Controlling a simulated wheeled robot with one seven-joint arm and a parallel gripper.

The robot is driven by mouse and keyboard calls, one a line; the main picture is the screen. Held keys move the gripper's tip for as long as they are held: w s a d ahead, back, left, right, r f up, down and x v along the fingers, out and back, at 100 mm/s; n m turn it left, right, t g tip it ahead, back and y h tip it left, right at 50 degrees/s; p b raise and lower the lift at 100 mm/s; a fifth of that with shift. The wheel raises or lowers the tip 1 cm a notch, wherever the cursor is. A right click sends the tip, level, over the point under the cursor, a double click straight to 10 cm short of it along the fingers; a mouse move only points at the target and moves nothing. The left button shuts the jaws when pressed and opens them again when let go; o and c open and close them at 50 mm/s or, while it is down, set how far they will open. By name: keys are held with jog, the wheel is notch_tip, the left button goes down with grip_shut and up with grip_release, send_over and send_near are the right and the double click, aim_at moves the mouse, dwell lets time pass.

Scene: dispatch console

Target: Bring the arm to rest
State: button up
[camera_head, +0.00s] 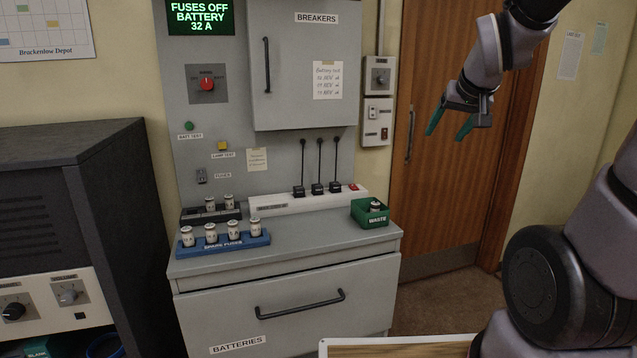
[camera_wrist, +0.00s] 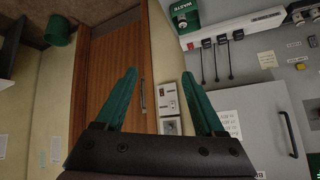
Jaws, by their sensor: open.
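My gripper (camera_head: 452,122) hangs at the upper right in the head view, in front of the wooden door (camera_head: 463,120). Its two green fingers are apart with nothing between them. In the wrist view my gripper (camera_wrist: 167,98) also shows open and empty, with the door (camera_wrist: 110,60) and a small wall switch panel (camera_wrist: 169,99) beyond it. My arm bends down from the top right, clear of the console, and touches nothing that I can see.
The grey console (camera_head: 290,305) carries a blue spare-fuse rack (camera_head: 262,240), a dark fuse holder (camera_head: 190,219), a white power strip (camera_head: 260,207) and a green waste bin (camera_head: 371,220). A dark cabinet (camera_head: 100,200) stands at left. A light-edged board (camera_head: 400,341) is at the bottom.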

jog(key=s+a+r+m+g+y, duration=0.1)
jog(key=s+r, duration=0.1)
jog(key=s, duration=0.5)
jog(key=s+a+r+y, duration=0.1)
jog(key=s+a+r, duration=0.1)
jog(key=s, duration=0.5)
jog(key=shift+r+m+g, duration=0.25)
jog(key=shift+m+g, duration=0.15)
jog(key=shift+a, duration=0.1)
